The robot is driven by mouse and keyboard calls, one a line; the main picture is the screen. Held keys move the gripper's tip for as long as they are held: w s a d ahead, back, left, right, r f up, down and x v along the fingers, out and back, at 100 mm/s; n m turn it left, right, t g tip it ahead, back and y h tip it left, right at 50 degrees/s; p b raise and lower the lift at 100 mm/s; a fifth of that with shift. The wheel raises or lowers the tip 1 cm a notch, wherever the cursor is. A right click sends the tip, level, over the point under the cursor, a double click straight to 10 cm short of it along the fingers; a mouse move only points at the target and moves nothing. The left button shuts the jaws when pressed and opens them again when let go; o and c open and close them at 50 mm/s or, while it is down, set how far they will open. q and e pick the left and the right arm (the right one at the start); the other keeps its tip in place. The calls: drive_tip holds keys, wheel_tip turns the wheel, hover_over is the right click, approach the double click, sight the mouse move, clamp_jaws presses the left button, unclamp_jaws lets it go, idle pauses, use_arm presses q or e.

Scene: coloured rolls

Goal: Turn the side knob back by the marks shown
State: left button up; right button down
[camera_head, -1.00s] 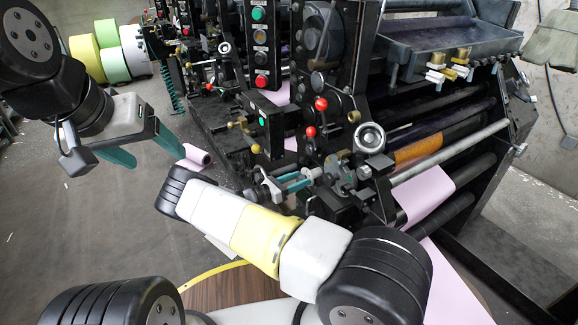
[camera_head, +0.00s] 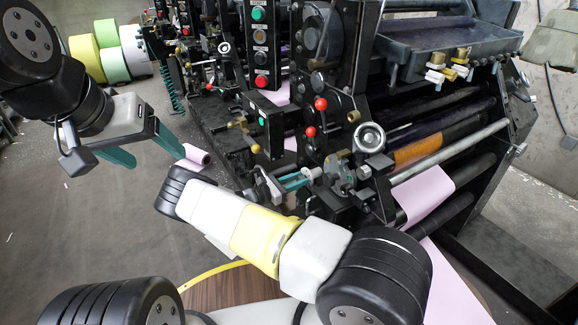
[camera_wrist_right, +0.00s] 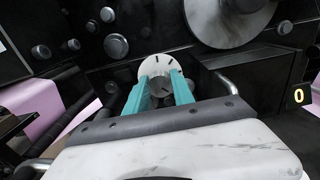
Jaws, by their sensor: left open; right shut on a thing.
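The side knob (camera_wrist_right: 161,83) is in the right wrist view, at the centre of a pale round dial (camera_wrist_right: 155,66) with dark marks. My right gripper (camera_wrist_right: 168,80) is shut on the knob, with a teal finger on each side. The fingers hide part of the knob and the lower dial. In the head view my right gripper (camera_head: 297,181) reaches the machine's near side, and the knob is hard to make out there. My left gripper (camera_head: 158,160) is open and empty, over the floor at left.
The dark printing machine (camera_head: 400,110) fills the centre and right, with red ball levers (camera_head: 321,104) and a chrome round part (camera_head: 369,138) near my right gripper. A pink web (camera_head: 425,195) runs at right. Coloured rolls (camera_head: 85,55) stand at back left. The left floor is mostly clear.

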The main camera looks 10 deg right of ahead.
drive_tip(key=m, duration=0.5)
drive_tip(key=shift+m, duration=0.3)
idle(0.4)
drive_tip(key=c, duration=1.1)
unclamp_jaws()
drive_tip(key=shift+a, duration=0.15)
drive_tip(key=v, duration=0.7)
drive_tip(key=shift+s+a, duration=0.2)
drive_tip(key=shift+a, duration=0.05)
